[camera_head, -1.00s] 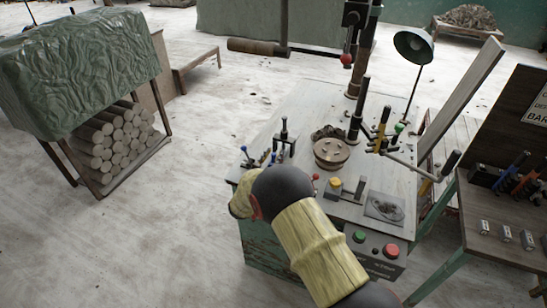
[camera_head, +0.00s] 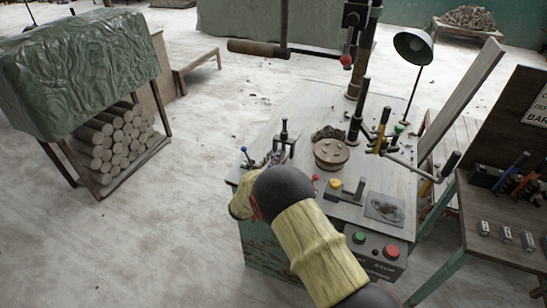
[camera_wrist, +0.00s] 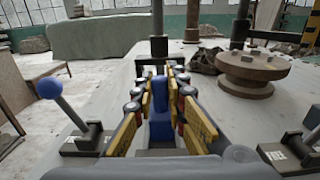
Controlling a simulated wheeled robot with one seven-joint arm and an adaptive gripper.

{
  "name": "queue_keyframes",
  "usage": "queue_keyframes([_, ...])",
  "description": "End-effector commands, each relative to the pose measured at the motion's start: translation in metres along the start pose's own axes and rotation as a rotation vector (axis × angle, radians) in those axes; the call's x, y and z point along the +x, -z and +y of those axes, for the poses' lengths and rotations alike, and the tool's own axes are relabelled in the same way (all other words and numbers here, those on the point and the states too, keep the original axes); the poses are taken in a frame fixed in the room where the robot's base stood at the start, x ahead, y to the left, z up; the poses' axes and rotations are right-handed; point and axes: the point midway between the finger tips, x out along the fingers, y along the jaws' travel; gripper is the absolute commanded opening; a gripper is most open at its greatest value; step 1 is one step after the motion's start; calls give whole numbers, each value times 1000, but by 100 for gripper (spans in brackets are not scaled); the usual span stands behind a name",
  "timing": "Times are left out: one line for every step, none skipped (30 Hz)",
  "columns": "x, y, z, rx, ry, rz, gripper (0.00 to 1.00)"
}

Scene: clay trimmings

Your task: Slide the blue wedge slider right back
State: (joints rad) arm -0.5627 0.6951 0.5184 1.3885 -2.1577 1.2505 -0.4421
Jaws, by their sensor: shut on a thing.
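The blue wedge slider (camera_wrist: 160,122) stands upright in the middle of the wrist view, between the yellow-padded fingers of my gripper (camera_wrist: 160,92). The fingers are shut on it, one on each side. Its lower part and the track under it are partly hidden by the fingers and the gripper body. In the head view my gripper (camera_head: 270,161) is at the left side of the machine table, mostly covered by my own arm, and the slider cannot be made out there.
A blue-knobbed lever (camera_wrist: 48,90) stands close left of my gripper. A round flanged disc (camera_wrist: 252,68) and a dark post (camera_wrist: 159,48) stand beyond it. In the head view, a red-knobbed lever (camera_head: 315,178) and a yellow button (camera_head: 335,183) are right of my arm.

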Motion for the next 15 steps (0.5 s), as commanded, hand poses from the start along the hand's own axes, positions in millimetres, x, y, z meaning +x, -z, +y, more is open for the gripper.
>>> queue_keyframes([0, 0, 0, 0, -1, 0, 0])
queue_keyframes([0, 0, 0, 0, -1, 0, 0])
queue_keyframes([0, 0, 0, 0, -1, 0, 0])
queue_keyframes([0, 0, 0, 0, -1, 0, 0])
queue_keyframes([0, 0, 0, 0, -1, 0, 0])
queue_keyframes([0, 0, 0, 0, -1, 0, 0])
queue_keyframes([0, 0, 0, 0, -1, 0, 0])
queue_keyframes([0, 0, 0, 0, -1, 0, 0])
queue_keyframes([0, 0, 0, 0, -1, 0, 0])
queue_keyframes([0, 0, 0, 0, -1, 0, 0])
queue_keyframes([2, 0, 0, 1, -1, 0, 0])
queue_keyframes([5, 0, 0, 1, 0, -1, 0])
queue_keyframes([8, 0, 0, 1, 0, -1, 0])
queue_keyframes([12, 0, 0, 1, 0, -1, 0])
queue_keyframes([19, 0, 0, 2, 0, -2, 0])
